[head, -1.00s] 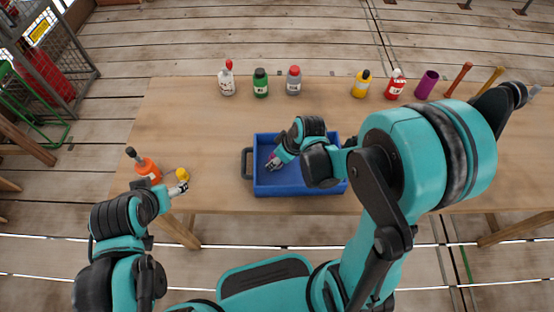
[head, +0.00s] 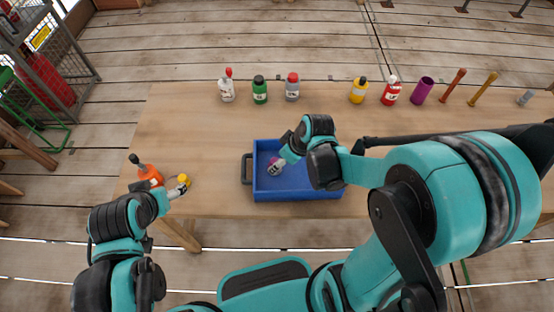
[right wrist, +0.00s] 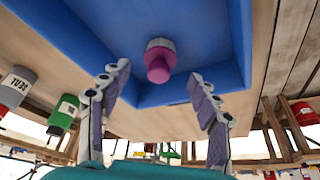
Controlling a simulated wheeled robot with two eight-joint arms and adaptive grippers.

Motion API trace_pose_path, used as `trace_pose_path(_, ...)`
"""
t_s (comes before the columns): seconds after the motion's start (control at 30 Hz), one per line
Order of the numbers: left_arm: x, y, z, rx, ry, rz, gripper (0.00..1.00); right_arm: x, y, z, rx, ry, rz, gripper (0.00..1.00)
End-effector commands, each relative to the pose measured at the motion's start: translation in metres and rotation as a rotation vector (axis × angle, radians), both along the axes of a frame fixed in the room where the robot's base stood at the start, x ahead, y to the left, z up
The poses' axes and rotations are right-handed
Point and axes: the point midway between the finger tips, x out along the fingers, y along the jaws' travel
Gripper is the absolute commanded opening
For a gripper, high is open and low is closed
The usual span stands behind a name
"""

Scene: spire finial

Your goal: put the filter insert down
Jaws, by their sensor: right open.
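The filter insert, which I take to be the small magenta-and-white piece (head: 275,165), is in the blue tray (head: 318,192), near its left end. In the right wrist view the insert (right wrist: 158,60) shows a magenta knob with a pale ribbed collar, against the blue tray floor. My right gripper (right wrist: 160,78) is open, its fingers apart on either side of the insert with visible gaps. In the head view my right gripper (head: 283,158) is over the tray. My left gripper (head: 178,190) is by a small yellow piece (head: 184,179); its jaws are too small to read.
An orange bottle (head: 149,174) stands left of the yellow piece. White, green and grey bottles stand along the back, with a yellow bottle (head: 358,91), a red bottle (head: 391,92) and a purple cylinder (head: 422,91) further right. The wooden tabletop between is clear.

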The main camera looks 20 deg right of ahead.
Motion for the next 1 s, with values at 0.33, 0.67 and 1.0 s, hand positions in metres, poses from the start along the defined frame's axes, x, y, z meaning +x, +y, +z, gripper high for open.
trace_pose_path(0.33, 0.000, 0.000, 0.029, 0.000, 0.000, 0.000, 0.72, -0.018, -0.014, 0.057, 0.000, 0.001, -0.001, 0.62)
trace_pose_path(0.67, 0.000, 0.000, 0.030, 0.000, 0.000, 0.000, 0.72, -0.043, -0.020, 0.101, -0.010, -0.056, -0.244, 0.62)
trace_pose_path(1.0, 0.000, 0.000, 0.030, 0.000, 0.000, 0.000, 0.72, -0.079, -0.030, 0.147, 0.058, -0.197, -0.598, 0.62)
